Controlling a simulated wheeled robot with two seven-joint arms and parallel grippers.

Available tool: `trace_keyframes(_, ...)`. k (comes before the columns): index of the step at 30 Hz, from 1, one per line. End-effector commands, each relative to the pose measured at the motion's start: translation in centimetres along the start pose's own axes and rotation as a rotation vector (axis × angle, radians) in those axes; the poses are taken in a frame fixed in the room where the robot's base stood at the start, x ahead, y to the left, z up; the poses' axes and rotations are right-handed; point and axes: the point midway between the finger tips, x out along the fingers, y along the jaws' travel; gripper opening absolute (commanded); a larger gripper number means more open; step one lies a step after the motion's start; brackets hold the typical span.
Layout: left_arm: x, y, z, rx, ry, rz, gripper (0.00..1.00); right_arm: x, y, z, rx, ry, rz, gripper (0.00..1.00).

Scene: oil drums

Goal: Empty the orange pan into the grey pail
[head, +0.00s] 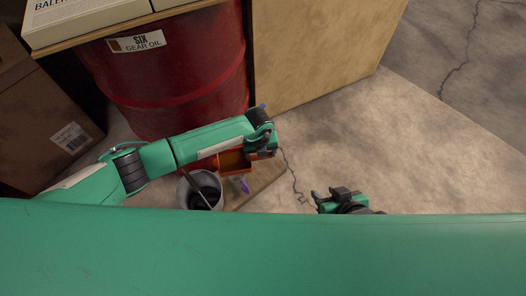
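The orange pan (235,170) shows below my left forearm, just right of the grey pail, with a brownish inside. The grey pail (183,192) stands open with a dark inside and a thin rod leaning across its rim. My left gripper (262,154) is at the pan's right edge, seen from above; its fingertips are mostly hidden, and I cannot tell whether they grip the pan. My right gripper (329,200) is right of the pan, apart from it, with its fingers spread and nothing between them.
A wooden board (262,182) lies beside the pail with a small purple thing (244,186) near it. A red oil drum (180,85) stands behind, between a cardboard box (40,115) and a wooden panel (315,50). Concrete floor at right is clear.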

Motion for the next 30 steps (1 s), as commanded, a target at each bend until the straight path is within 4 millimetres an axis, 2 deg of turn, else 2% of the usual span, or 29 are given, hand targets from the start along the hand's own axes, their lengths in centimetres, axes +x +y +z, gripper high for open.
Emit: trace_keyframes(30, 0.6, 2.9, 0.0, 0.001, 0.000, -0.078, 0.35, 0.1, -0.1, -0.1, 0.000, 0.009, -0.003, 0.36)
